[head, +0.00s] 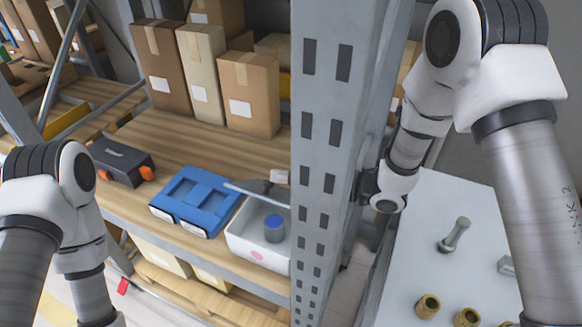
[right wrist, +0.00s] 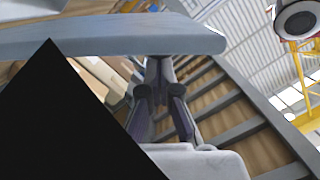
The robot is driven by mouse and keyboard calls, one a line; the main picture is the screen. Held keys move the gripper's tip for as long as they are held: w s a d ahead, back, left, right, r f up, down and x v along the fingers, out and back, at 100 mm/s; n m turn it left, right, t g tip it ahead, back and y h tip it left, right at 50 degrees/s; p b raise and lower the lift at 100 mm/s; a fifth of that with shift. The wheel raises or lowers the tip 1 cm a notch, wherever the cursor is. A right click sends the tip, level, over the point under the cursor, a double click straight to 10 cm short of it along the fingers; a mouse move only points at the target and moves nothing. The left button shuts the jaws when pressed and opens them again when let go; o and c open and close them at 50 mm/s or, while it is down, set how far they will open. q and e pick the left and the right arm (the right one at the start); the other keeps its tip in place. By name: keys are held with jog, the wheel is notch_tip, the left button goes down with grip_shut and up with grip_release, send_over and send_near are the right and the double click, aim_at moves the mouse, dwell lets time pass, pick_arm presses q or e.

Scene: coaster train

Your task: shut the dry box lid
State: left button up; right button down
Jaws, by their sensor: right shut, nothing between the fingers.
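The dry box (head: 248,247) is a white open-topped box on the wooden shelf, with a blue-lidded jar (head: 274,228) inside. Its lid (head: 250,192) is a thin grey-white slab, raised at the box's far side, so the box stands open. My right gripper (head: 266,187) shows left of the grey post, at the lid; contact is unclear. In the right wrist view a pale slab, apparently the lid (right wrist: 110,36), spans the top, close to my shut, empty right fingers (right wrist: 159,82). The post hides the box's right end and part of my right arm. My left gripper is out of view.
The perforated grey post (head: 325,150) stands between the box and my right arm. A blue case (head: 197,197) lies left of the box, with a dark toolbox (head: 117,163) farther left. Cardboard boxes (head: 250,95) stand behind. A pale table (head: 440,205) holds bolts and brass fittings at right.

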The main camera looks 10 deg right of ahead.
jog(key=shift+s+a+f+n+b, duration=0.2)
jog(key=shift+s+f+n+b, duration=0.1)
jog(key=shift+f, duration=0.25)
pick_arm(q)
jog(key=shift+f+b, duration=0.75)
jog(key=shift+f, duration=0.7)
pick_arm(e)
jog(key=shift+s+a+f+n+t+h, duration=0.2)
jog(key=shift+s+n, duration=0.15)
jog(key=shift+n, duration=0.25)
jog(key=shift+s+a+f+n+t+h, duration=0.1)
jog(key=shift+s+a+n+t, duration=0.15)
jog(key=shift+n, duration=0.35)
